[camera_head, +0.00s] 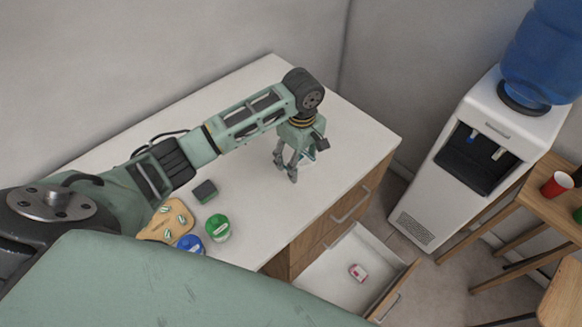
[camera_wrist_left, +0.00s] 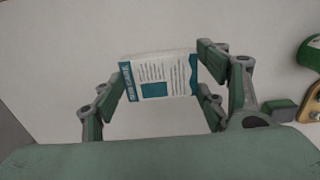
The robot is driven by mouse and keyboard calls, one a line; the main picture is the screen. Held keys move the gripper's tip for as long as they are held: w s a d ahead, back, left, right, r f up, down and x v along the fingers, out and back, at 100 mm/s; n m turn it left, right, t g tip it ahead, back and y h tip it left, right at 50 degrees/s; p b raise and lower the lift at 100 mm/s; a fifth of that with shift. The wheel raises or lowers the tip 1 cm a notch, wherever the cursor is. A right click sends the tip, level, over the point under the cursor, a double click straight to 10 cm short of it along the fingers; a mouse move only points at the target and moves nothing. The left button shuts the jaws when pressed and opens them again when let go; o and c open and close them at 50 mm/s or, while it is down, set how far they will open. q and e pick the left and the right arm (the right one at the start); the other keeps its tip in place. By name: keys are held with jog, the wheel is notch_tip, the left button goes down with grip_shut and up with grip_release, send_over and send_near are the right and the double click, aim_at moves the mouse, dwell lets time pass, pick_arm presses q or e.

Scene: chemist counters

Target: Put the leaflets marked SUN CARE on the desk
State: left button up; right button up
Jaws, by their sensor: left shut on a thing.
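The leaflets (camera_wrist_left: 158,77) are a white stack with teal print. The sideways lettering on their left edge seems to read SUN CARE. My left gripper (camera_head: 291,172) is shut on them, with a finger at each side in the left wrist view. In the head view only a small pale and teal part of the leaflets (camera_head: 308,157) shows behind the fingers. They are over the white top of the desk (camera_head: 270,208), near its right end; I cannot tell whether they touch it. My right gripper is not in view.
On the desk's near left are a dark green block (camera_head: 205,191), a green-lidded jar (camera_head: 218,228), a blue-lidded jar (camera_head: 190,245) and a wooden board (camera_head: 155,226). An open drawer (camera_head: 335,285) holds a red-and-white item (camera_head: 358,273). A water cooler (camera_head: 450,170) stands right.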

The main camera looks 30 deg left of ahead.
pick_arm(q)
jog(key=shift+s+a+f, duration=0.6)
jog(key=shift+a+f, duration=0.15)
jog(key=shift+a, duration=0.1)
jog(key=shift+s+f+p, duration=0.2)
jog(key=shift+f+p, duration=0.3)
jog(key=shift+f, duration=0.15)
notch_tip(320, 180, down, 2)
jog(key=shift+f+p, duration=0.15)
jog(key=shift+p, duration=0.2)
jog(key=shift+f, duration=0.3)
jog(key=shift+w, duration=0.1)
jog(key=shift+f, duration=0.15)
jog(key=o, duration=1.2)
jog(key=shift+c, duration=0.2)
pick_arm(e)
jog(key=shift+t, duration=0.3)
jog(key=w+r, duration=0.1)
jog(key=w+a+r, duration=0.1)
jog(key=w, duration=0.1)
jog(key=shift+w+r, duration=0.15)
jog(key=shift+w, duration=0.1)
